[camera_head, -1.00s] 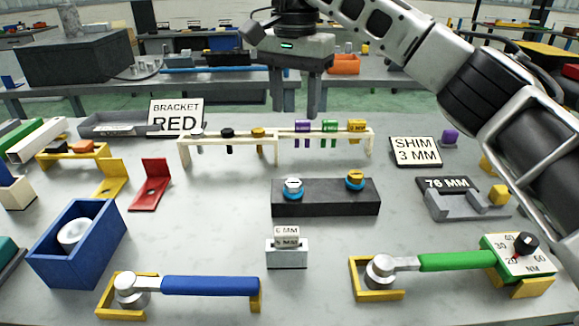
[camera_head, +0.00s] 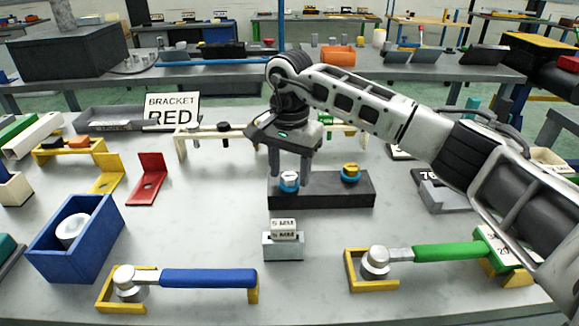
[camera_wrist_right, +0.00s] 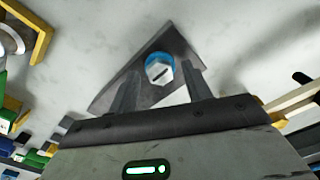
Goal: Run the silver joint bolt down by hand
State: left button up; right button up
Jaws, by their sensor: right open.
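The silver joint bolt (camera_head: 289,180) stands upright in a blue ring on the left part of a black block (camera_head: 330,197). A gold bolt (camera_head: 351,171) in a similar blue ring stands on the block's right part. My right gripper (camera_head: 290,172) points down over the silver bolt, open, with one finger on each side of the head. In the right wrist view the silver hex head (camera_wrist_right: 159,71) shows between the two open fingers (camera_wrist_right: 160,84); I cannot tell whether they touch it. My left gripper is out of view.
A wooden rack (camera_head: 181,146) with several bolts stands behind, partly hidden by my right arm. In front are a small shim holder (camera_head: 283,248), a blue-handled wrench (camera_head: 208,279) and a green-handled wrench (camera_head: 450,251). A blue bin (camera_head: 68,258) stands at left.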

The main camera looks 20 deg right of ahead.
jog(key=c, duration=1)
jog(key=shift+m, duration=0.4)
